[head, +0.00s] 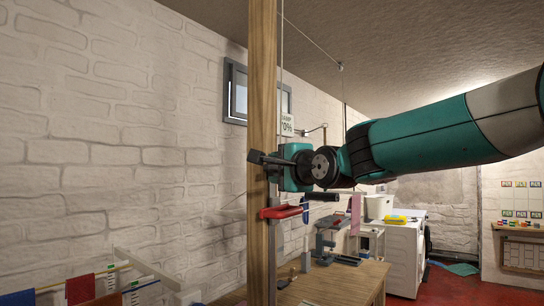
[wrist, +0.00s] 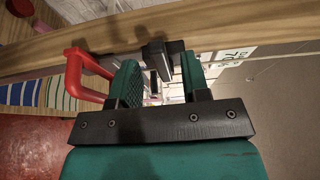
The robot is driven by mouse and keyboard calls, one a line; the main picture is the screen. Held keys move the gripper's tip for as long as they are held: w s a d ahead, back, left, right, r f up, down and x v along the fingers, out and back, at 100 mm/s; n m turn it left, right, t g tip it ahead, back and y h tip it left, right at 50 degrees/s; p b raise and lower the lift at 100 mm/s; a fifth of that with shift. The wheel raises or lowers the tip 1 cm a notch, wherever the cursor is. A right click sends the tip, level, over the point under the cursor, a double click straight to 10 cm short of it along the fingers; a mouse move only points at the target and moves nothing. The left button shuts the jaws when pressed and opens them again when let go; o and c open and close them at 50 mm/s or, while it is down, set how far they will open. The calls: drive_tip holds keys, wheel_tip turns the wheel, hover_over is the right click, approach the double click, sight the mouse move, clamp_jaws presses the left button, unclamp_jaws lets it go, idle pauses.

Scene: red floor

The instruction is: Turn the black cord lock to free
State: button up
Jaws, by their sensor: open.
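The black cord lock (head: 264,158) is on the upright wooden post (head: 262,80) in the head view, its short dark lever pointing left. In the wrist view the black cord lock (wrist: 155,52) lies between the two teal fingers at the post's edge. My gripper (head: 286,166) is open at the post; in the wrist view its gripper fingers (wrist: 159,72) stand on either side of the black lock, with a visible gap. Whether either finger touches it I cannot tell. A thin cord (head: 310,40) runs over a ceiling pulley (head: 340,67).
A red handle (head: 282,212) sits on the post just below; it also shows left of the fingers in the wrist view (wrist: 88,75). A workbench (head: 340,283) with a vise is below. A sign (head: 287,124) hangs behind the post.

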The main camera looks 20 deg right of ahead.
sight(273, 168)
drive_tip(key=shift+p+x, duration=0.45)
drive_tip(key=shift+x, duration=1.15)
drive_tip(key=shift+c, duration=0.4)
clamp_jaws()
